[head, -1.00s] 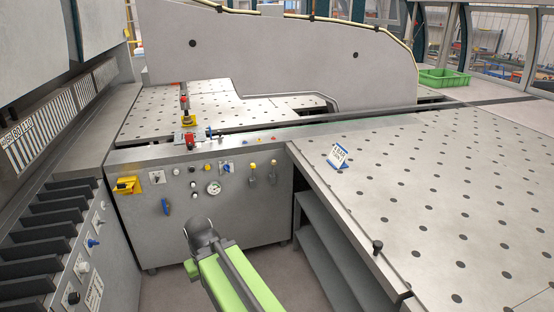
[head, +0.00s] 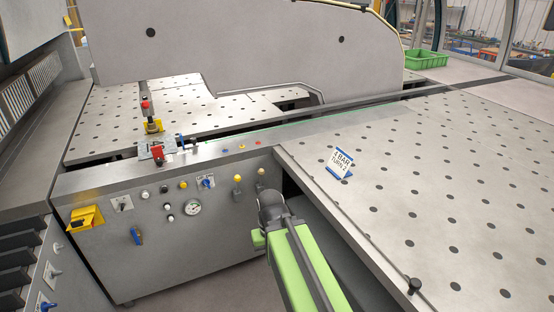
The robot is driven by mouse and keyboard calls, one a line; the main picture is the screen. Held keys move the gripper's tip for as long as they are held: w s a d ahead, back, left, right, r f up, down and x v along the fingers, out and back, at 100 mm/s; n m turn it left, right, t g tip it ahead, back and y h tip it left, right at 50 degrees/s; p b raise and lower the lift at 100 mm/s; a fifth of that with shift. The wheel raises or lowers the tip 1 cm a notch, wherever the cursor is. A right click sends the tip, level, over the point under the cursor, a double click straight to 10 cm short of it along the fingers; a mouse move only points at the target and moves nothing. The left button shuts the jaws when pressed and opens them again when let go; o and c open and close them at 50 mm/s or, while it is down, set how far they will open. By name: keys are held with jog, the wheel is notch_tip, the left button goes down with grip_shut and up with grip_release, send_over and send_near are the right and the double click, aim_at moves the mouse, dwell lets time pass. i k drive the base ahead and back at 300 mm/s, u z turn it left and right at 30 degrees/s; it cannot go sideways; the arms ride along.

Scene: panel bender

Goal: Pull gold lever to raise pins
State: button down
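Two levers stand side by side on the upper right of the front control panel in the head view. One has a bright yellow knob (head: 237,179). I cannot tell for sure which one is the gold lever. My green and dark grey arm reaches up from the bottom, and its dark rounded joint covers the area just below the paler knob. My gripper's fingers do not show. No pins can be made out.
The front panel carries a pressure gauge (head: 193,207), a yellow switch (head: 85,218) and a blue handle (head: 136,235). A small sign (head: 341,163) stands on the perforated table (head: 440,200) at right. The table's front edge lies close to my arm.

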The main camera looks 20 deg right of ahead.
aim_at(261, 171)
jog(key=u, duration=0.2)
jog(key=i, duration=1.15)
jog(key=u, duration=0.8)
